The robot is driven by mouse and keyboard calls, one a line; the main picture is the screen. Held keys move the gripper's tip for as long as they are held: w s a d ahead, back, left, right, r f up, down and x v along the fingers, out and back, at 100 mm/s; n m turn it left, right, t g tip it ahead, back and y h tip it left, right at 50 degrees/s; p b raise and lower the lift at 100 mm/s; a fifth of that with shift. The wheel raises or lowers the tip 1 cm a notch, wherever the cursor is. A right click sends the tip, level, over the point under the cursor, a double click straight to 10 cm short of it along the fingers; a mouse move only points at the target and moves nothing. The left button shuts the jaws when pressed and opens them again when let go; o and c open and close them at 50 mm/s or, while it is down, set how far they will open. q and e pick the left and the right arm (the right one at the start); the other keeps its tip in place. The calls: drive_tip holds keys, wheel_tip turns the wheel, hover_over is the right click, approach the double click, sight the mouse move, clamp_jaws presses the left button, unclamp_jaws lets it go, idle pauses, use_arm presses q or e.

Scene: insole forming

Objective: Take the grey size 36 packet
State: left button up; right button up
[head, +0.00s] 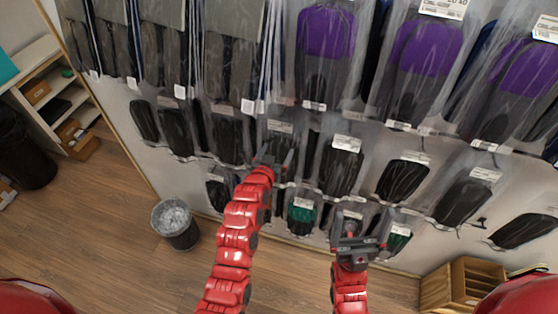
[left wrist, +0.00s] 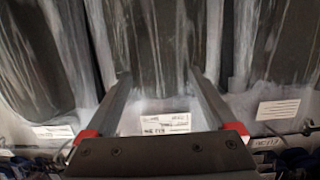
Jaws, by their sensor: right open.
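Several grey and dark insole packets hang on the wall, and their size labels are too small to read, so I cannot tell which one is size 36. My left gripper (head: 274,160) is at a dark grey packet (head: 281,141) in the middle row. In the left wrist view its two fingers (left wrist: 160,78) are apart, in front of a dark grey packet (left wrist: 157,45) with a white label (left wrist: 166,123) between them. I cannot tell whether they touch it. My right gripper (head: 356,240) is open and empty, in front of the lower row, partly hiding a packet there.
Purple-and-grey packets (head: 325,40) hang above, and small green packets (head: 301,216) hang below. Neighbouring packets hang close on both sides. A waste bin (head: 175,224) and a wooden crate (head: 450,287) stand on the floor. Shelves (head: 47,88) stand at the left.

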use_arm(q)
clamp_jaws()
drive_tip(key=shift+r, duration=0.1)
